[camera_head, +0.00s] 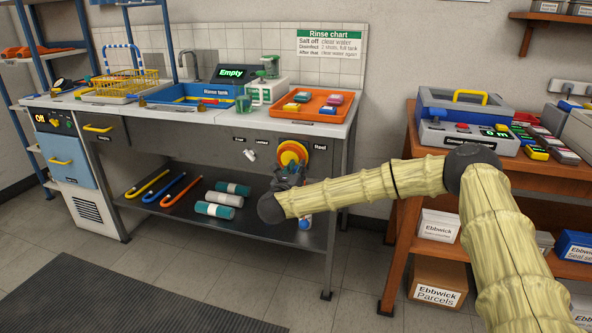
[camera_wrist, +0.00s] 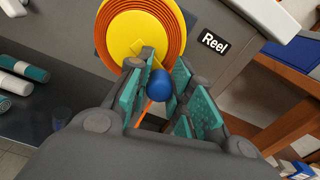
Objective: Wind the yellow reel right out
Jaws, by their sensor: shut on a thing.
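The yellow reel (camera_head: 290,156) is mounted on the front of the sink bench at its right end, beside the Reel label. In the wrist view the yellow reel (camera_wrist: 121,35) has an orange line wound in rings around its yellow hub. My gripper (camera_head: 291,176) is just below and in front of it. In the wrist view my gripper (camera_wrist: 160,92) has its teal pads either side of a blue knob (camera_wrist: 158,83) and is shut on it. A short orange stretch shows just below the knob. How the knob joins the reel is partly hidden.
An orange tray (camera_head: 322,111) with coloured blocks sits on top of the bench. A wooden table (camera_head: 398,205) with a testing case stands to the right. Floor shows between the two.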

